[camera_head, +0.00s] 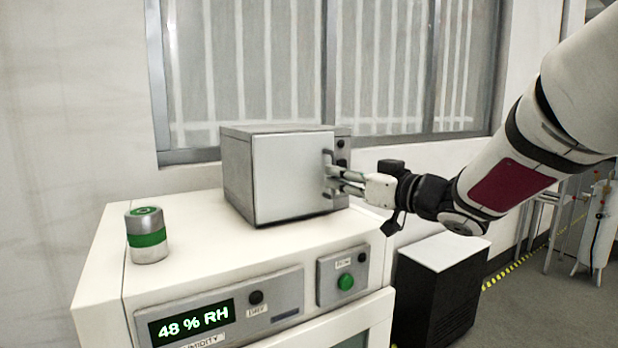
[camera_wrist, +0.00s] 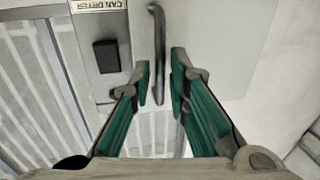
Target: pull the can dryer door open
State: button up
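The can dryer (camera_head: 235,180) is a small grey metal box on top of a white cabinet. Its pale front door (camera_head: 290,178) looks shut. A curved vertical handle (camera_head: 328,158) is at the door's right edge. My gripper (camera_head: 334,180) reaches in from the right, its fingers at the handle. In the wrist view the handle (camera_wrist: 158,35) runs between the two green-padded fingers of my gripper (camera_wrist: 160,82), with gaps visible on both sides. The "CAN DRYER" label (camera_wrist: 98,5) and a black switch (camera_wrist: 106,57) are beside the handle.
A silver can with a green band (camera_head: 147,237) stands on the white cabinet (camera_head: 195,240) left of the dryer. The cabinet top in front of the door is clear. A black unit with a white top (camera_head: 440,280) stands on the floor at right. A window is behind.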

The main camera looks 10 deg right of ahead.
jog(key=shift+x, duration=1.15)
grip_shut()
jog(key=shift+s, duration=0.1)
